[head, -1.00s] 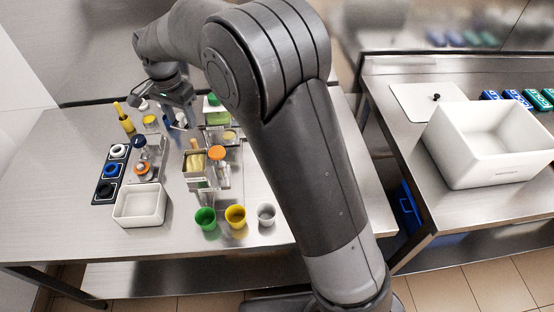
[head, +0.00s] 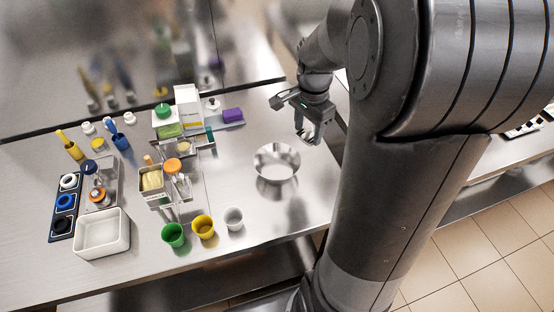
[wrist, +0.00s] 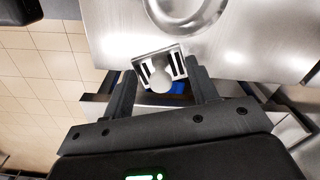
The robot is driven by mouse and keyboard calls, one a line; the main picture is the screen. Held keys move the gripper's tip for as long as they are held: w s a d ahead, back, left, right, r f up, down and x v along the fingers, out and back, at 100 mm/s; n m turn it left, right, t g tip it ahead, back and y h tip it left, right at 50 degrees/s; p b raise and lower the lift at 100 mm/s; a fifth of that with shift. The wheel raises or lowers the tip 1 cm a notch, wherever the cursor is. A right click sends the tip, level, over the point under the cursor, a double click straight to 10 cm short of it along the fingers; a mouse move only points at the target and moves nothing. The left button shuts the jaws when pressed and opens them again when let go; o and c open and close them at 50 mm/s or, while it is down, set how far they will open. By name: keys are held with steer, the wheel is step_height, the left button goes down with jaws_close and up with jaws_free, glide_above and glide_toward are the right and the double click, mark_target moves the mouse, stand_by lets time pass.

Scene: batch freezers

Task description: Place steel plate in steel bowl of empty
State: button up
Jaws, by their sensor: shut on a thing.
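The steel bowl (head: 277,164) stands empty on the right part of the steel table in the head view. Part of its round shape shows at the top of the wrist view (wrist: 186,10). My gripper (head: 306,136) is above the table, to the right of the bowl and apart from it. In the wrist view its two fingers are shut on the small, bright steel plate (wrist: 161,70), which has dark slots. In the head view the plate is small and partly hidden by the fingers.
Green (head: 173,235), yellow (head: 203,227) and grey (head: 233,219) cups stand left of the bowl near the front edge. A white tray (head: 101,250) and bottles crowd the left. Table around the bowl is clear.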

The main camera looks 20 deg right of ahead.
steer(key=s+d, duration=0.2)
steer(key=s, duration=0.1)
glide_above(277, 171)
steer(key=shift+m, duration=0.4)
step_height(277, 171, down, 13)
steer(key=shift+s+r, duration=0.1)
steer(key=shift+r, duration=0.1)
steer(key=shift+f, duration=1.95)
steer(key=o, duration=0.6)
steer(key=shift+f, duration=0.15)
steer(key=shift+c, duration=0.2)
steer(key=shift+o, duration=1)
